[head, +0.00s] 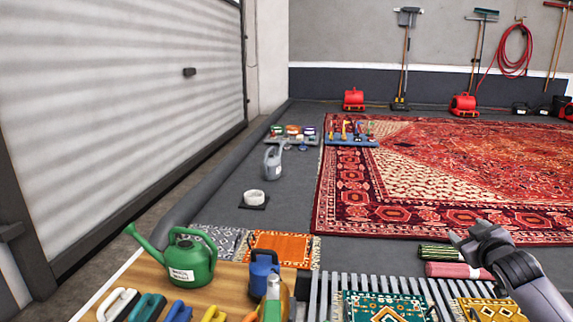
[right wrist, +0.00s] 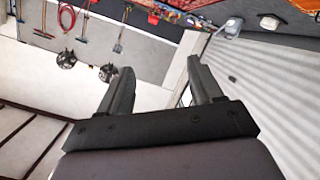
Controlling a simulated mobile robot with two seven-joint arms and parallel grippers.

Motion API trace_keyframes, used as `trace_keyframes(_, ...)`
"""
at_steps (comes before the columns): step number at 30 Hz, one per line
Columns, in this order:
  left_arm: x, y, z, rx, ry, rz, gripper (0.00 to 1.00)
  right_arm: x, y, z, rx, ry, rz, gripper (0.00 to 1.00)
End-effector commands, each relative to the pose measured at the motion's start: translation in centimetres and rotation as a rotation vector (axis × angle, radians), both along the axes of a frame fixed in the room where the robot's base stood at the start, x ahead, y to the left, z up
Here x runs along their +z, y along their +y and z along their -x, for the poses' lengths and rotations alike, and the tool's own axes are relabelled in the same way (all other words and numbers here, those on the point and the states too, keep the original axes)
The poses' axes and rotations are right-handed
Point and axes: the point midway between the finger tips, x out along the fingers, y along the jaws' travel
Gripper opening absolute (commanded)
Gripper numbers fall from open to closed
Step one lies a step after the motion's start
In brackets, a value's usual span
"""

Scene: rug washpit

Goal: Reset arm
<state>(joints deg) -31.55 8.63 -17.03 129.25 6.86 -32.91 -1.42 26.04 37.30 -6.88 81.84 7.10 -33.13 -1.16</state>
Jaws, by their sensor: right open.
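My right arm comes in from the lower right of the head view, and its grey gripper (head: 462,238) is over the near edge of the big red rug (head: 440,160). In the right wrist view the two dark fingers of my right gripper (right wrist: 160,76) stand apart with nothing between them. That view is tilted and shows the wall and shutter beyond the fingers. My left gripper is in neither view.
A wooden table (head: 228,300) at the lower left bears a green watering can (head: 190,262), a blue can (head: 264,272) and several brushes. Rolled rugs (head: 458,270) lie below my right gripper. A grey watering can (head: 272,163) stands on the floor beside the red rug.

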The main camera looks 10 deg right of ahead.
Motion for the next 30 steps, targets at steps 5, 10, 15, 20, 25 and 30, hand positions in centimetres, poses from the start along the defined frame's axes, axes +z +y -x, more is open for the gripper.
trace_keyframes(5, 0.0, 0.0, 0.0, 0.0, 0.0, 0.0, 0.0, -7.3, 8.9, 3.2, 0.142, 0.079, -0.061, 0.65)
trace_keyframes(10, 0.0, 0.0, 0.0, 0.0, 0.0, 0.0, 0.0, -13.1, 18.1, 8.9, 0.278, 0.15, -0.169, 0.65)
trace_keyframes(15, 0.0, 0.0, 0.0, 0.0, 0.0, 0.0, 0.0, -16.2, 26.2, 16.0, 0.378, 0.207, -0.314, 0.65)
trace_keyframes(20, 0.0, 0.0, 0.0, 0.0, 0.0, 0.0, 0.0, -16.5, 31.7, 22.3, 0.428, 0.239, -0.457, 0.65)
trace_keyframes(25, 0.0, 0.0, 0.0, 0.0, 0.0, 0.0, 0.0, -15.1, 35.4, 27.4, 0.442, 0.253, -0.596, 0.65)
trace_keyframes(30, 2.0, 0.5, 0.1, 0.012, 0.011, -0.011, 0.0, -12.1, 36.0, 29.2, 0.424, 0.261, -0.641, 0.65)
